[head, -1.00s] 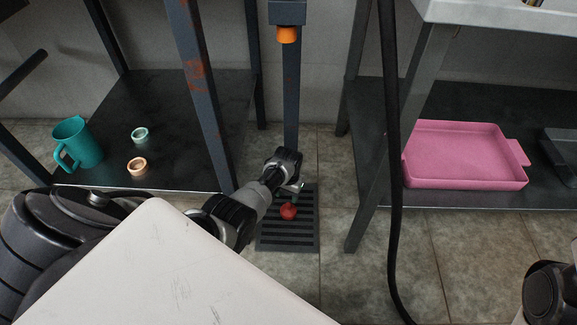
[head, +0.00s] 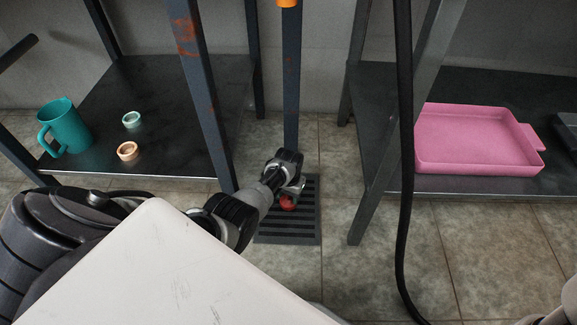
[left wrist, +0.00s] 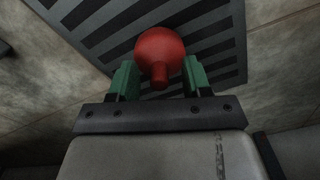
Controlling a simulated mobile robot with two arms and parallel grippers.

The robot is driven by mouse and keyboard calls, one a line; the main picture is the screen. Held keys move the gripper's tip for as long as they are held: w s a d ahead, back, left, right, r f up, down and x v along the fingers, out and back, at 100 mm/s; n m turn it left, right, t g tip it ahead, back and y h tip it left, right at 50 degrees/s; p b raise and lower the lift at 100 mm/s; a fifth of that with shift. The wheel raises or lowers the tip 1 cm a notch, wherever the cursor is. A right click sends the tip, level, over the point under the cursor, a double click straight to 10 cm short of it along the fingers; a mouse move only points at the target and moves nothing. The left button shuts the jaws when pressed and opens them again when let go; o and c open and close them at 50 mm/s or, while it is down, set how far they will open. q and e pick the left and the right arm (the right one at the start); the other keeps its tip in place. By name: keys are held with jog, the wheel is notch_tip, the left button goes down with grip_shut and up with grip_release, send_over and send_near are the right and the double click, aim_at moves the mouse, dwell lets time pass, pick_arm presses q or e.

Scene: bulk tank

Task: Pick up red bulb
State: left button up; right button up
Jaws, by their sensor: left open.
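The red bulb (left wrist: 160,52) is round with a short neck. In the left wrist view it sits between the two green fingers of my left gripper (left wrist: 156,78), its neck toward the gripper's palm. In the head view the bulb (head: 287,203) shows over the dark slotted floor grate (head: 305,232), partly covered by my left gripper (head: 297,188). The fingers are open, one on each side of the bulb. I cannot tell whether either finger touches it. My right gripper does not show.
A dark post (head: 291,80) stands behind the grate. Low metal shelves flank it: the left holds a teal mug (head: 66,128) and two small rings, green (head: 131,119) and orange (head: 127,151). The right holds a pink tray (head: 478,165). A black hose (head: 404,170) hangs at right.

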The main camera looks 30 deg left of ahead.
pick_arm(q)
jog(key=shift+c, duration=0.5)
grip_shut()
jog(key=shift+r, duration=0.15)
